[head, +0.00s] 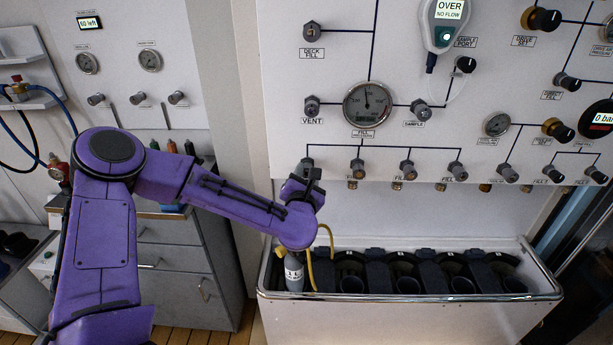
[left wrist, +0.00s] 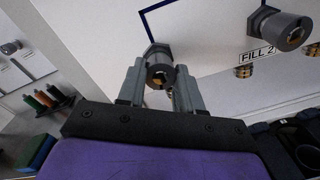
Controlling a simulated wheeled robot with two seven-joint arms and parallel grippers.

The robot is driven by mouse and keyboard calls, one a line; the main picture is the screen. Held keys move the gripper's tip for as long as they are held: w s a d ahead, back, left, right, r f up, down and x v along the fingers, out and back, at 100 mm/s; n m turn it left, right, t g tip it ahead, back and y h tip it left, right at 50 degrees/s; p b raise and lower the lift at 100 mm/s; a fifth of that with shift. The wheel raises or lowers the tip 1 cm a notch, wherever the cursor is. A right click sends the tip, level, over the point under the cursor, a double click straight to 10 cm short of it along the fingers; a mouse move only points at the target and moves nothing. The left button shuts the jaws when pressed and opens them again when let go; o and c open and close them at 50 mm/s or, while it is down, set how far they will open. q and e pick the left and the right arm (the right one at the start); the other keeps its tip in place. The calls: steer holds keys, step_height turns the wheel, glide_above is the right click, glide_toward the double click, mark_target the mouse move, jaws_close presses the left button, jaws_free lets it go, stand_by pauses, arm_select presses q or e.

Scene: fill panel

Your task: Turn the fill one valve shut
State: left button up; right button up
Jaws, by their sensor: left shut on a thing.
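The fill one valve (left wrist: 158,72) is a dark grey round knob with a brass-coloured centre, on the white panel at the left end of the fill row. In the left wrist view it sits between the two grey fingers of my left gripper (left wrist: 160,84), which is shut on it. In the head view my left gripper (head: 308,170) is at the panel's lower left, and it and my purple arm hide most of this valve and its label. How far the valve is turned cannot be told. My right gripper is in neither view.
The fill two valve (left wrist: 286,32) is close on the right. Below the panel, a metal-rimmed trough (head: 420,296) has several dark holders; a grey cylinder (head: 294,274) with a yellow hose (head: 331,240) stands at its left end. A fill gauge (head: 367,104) is above.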

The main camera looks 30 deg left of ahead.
arm_select(q)
steer(key=m, duration=0.3)
steer(key=shift+r+m, duration=0.1)
steer(key=shift+m, duration=0.3)
steer(key=m+p, duration=0.1)
steer(key=m, duration=0.3)
steer(key=shift+r+g, duration=0.1)
steer(key=shift+g, duration=0.2)
steer(key=m+p, duration=0.1)
steer(key=m, duration=0.3)
steer(key=shift+m, duration=0.3)
steer(key=m, duration=0.3)
steer(key=shift+r+m+y+p, duration=0.1)
steer(key=shift+m+y+p, duration=0.2)
steer(key=shift+p, duration=0.05)
steer(key=m+p, duration=0.1)
steer(key=m, duration=0.6)
steer(key=shift+d+m+y+p, duration=0.1)
steer(key=shift+m+y+p, duration=0.2)
steer(key=shift+m+y, duration=0.1)
steer(key=m, duration=0.4)
steer(key=shift+m+p, duration=0.35)
steer(key=shift+m, duration=1.65)
